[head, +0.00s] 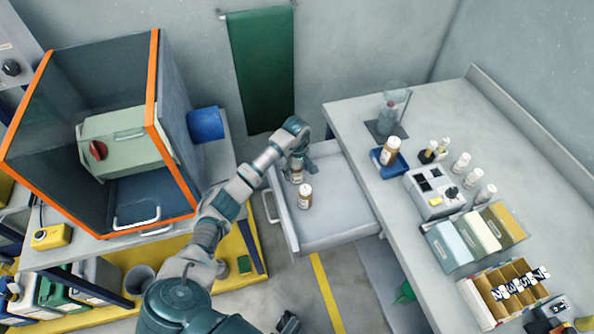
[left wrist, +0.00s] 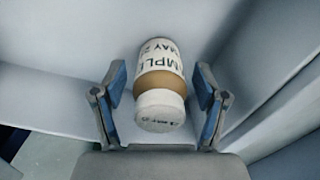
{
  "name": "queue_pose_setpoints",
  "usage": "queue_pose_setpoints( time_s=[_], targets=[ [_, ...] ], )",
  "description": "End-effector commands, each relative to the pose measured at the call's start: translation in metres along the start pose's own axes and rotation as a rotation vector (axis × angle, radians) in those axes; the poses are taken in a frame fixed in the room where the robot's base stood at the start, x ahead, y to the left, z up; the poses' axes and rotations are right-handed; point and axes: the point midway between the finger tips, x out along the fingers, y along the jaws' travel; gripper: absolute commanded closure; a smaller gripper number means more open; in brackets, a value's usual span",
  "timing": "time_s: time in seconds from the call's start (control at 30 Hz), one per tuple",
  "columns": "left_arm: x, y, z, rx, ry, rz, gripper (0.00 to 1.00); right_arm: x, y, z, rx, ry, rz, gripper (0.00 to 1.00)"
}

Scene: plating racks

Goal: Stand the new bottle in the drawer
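The open drawer (head: 335,215) holds two brown bottles with white caps and labels. One bottle (head: 297,172) stands at its back left, right by my left gripper (head: 300,158). The other bottle (head: 305,196) stands upright a little nearer the front. In the left wrist view, a labelled bottle (left wrist: 160,85) is between the fingers of my left gripper (left wrist: 161,88), with a gap on each side. The gripper is open. The frames do not show which bottle is the new one. A dark part at the bottom edge seems to be my right gripper (head: 289,323), mostly cut off.
A similar bottle (head: 390,150) stands in a blue tray (head: 384,169) on the right bench (head: 440,125). Small bottles, a grey device (head: 432,195) and file boxes are beside it. An orange-framed cabinet (head: 155,100) stands left. The drawer's front right is clear.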

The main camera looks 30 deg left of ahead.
Motion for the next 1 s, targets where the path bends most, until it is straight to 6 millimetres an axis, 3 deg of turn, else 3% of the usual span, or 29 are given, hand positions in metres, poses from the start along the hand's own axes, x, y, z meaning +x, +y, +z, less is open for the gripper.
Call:
queue_pose_setpoints(
  time_s=[0.27, 0.5, 0.7, 1.0],
  targets=[
    [-0.006, 0.000, -0.001, 0.000, 0.001, 0.001, 0.28, -0.001, 0.000, -0.001, 0.000, 0.005, 0.000, 0.60],
    [-0.048, 0.000, -0.001, 0.001, 0.003, 0.004, 0.28, 0.011, -0.001, 0.005, -0.001, -0.006, -0.001, 0.60],
    [-0.072, 0.000, -0.001, 0.000, 0.001, 0.002, 0.28, 0.019, -0.002, 0.005, -0.003, -0.004, -0.003, 0.60],
    [-0.076, 0.000, 0.000, 0.000, 0.000, 0.000, 0.28, 0.022, -0.002, 0.002, -0.004, 0.000, -0.002, 0.60]
  ],
)
